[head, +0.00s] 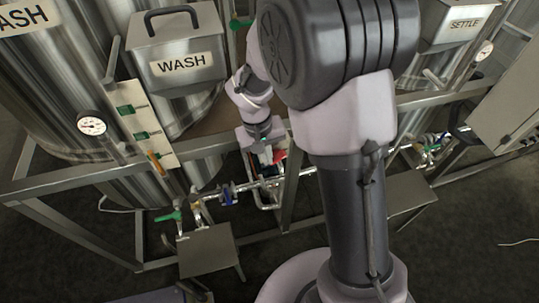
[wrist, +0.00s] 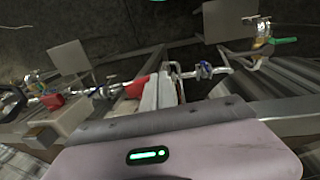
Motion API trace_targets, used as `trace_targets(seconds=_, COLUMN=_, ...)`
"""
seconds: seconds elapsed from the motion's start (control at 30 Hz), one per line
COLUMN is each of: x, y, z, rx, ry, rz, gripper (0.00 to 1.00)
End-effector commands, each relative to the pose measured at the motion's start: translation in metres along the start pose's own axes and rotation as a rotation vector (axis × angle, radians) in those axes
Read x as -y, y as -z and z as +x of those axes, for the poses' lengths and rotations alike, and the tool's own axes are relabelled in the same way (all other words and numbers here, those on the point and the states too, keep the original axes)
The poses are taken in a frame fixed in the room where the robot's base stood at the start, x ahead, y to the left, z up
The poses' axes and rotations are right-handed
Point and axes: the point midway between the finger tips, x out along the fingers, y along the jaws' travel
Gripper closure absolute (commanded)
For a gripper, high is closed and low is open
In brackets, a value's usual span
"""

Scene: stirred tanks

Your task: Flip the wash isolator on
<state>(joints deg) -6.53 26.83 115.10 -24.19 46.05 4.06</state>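No part in view is plainly marked as the wash isolator. A red part (head: 280,156) shows beside my gripper (head: 266,154) in the head view, low behind the frame rail. In the wrist view a red part (wrist: 136,87) sits just left of my gripper's fingers (wrist: 158,91). The two pale fingers lie close together, with nothing visible between them. Whether they touch the red part I cannot tell. A WASH label (head: 181,64) is on a grey box (head: 150,45) on the left tank. My arm hides part of the area right of the gripper.
A pale panel (head: 160,117) with green and orange fittings stands left, beside a round gauge (head: 91,124). Pipes with a blue fitting (head: 228,194) and a green-handled valve (head: 172,216) run below. Metal frame rails (head: 70,176) surround the gripper. A SETTLE box (head: 447,25) stands right.

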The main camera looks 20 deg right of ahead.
Motion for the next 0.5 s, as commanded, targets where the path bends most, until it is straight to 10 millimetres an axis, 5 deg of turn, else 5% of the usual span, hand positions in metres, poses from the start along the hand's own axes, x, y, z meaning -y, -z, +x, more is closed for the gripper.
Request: trace_targets(seconds=0.5, x=0.011, y=-0.001, z=0.019, rx=0.002, ry=-0.006, rz=-0.002, gripper=1.0)
